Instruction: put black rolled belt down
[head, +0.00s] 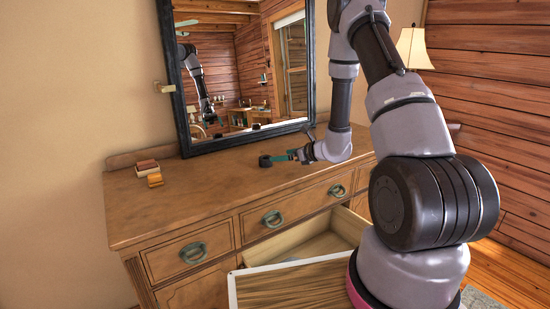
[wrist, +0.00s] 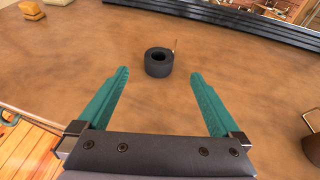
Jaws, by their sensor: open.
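The black rolled belt (wrist: 157,66) stands on the wooden dresser top (wrist: 60,75), just beyond my open fingertips in the wrist view. It is a short dark coil with a round hole, apart from both fingers. My gripper (wrist: 159,75) has teal fingers spread wide with nothing between them. In the head view the belt (head: 265,161) sits on the dresser top in front of the mirror, left of my gripper (head: 292,155).
A framed mirror (head: 188,118) stands at the back of the dresser. Small stacked boxes (head: 147,168) and an orange item (head: 155,180) lie at the left. A drawer (head: 335,228) hangs open below. A lamp (head: 414,48) stands at the right. The dresser top's left middle is clear.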

